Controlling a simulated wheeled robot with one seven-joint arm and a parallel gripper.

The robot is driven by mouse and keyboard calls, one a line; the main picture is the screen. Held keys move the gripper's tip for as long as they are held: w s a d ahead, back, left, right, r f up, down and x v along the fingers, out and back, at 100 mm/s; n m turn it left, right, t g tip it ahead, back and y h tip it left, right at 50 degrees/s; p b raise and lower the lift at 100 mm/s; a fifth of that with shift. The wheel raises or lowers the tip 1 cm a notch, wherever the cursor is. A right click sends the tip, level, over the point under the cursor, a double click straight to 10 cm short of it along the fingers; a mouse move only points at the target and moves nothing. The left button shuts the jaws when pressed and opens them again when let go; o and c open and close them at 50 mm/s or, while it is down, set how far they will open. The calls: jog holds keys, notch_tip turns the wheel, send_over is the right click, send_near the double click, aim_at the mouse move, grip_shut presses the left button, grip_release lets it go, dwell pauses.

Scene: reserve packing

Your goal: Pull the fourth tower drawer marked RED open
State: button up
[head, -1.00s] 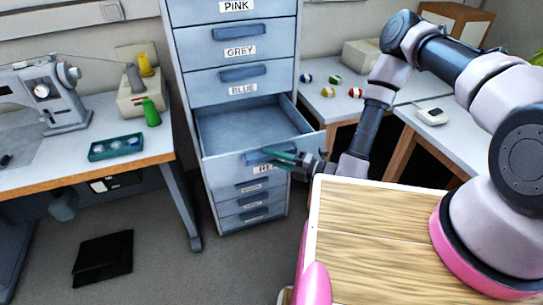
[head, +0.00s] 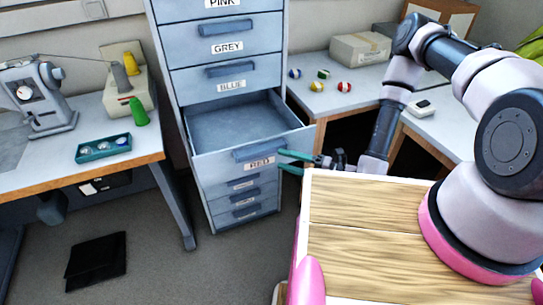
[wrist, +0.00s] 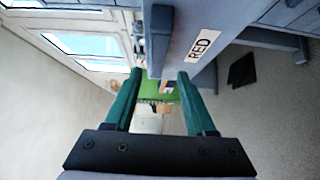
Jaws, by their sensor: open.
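The drawer marked RED (head: 206,162) stands pulled out of the tower (head: 181,95), and its empty inside shows. Its blue handle (head: 257,151) is on the front above the RED label (head: 261,162). In the wrist view, the RED label (wrist: 203,45) is on the drawer front, with the handle (wrist: 161,38) beyond my fingertips. My gripper (head: 281,160) is open, its green fingers just right of the handle and apart from it. The open fingers also show in the wrist view (wrist: 160,74) with nothing held between them.
Shut drawers marked GREY (head: 227,47) and BLUE (head: 231,85) are above; several smaller shut drawers are below. A sewing table (head: 85,175) stands left. A right-hand table (head: 330,100) holds several coloured balls. Floor is free in front of the tower.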

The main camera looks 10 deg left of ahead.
jog(key=shift+v, duration=1.5)
jog(key=w+d+r+n+g+h, duration=0.1)
jog(key=d+r+n+g+h, duration=0.3)
jog(key=r+n, duration=0.65)
jog(key=w+d+r+n+g, duration=0.1)
jog(key=w+r+n+g, duration=0.1)
jog(key=r+n+g, duration=0.65)
jog(key=s+d+r+n+t+h, duration=0.2)
jog(key=d+r+n+t+h, duration=0.3)
jog(key=d+r, duration=0.5)
jog(key=s+d+r+n+t+h, duration=0.2)
jog(key=d+r+n+t+h, duration=0.4)
jog(key=r, duration=1.2)
jog(key=d+n+t, duration=0.4)
jog(key=d, duration=0.1)
jog(key=shift+s+d+r+n, duration=0.2)
jog(key=shift+s+r+n, duration=0.05)
jog(key=shift+n, duration=0.15)
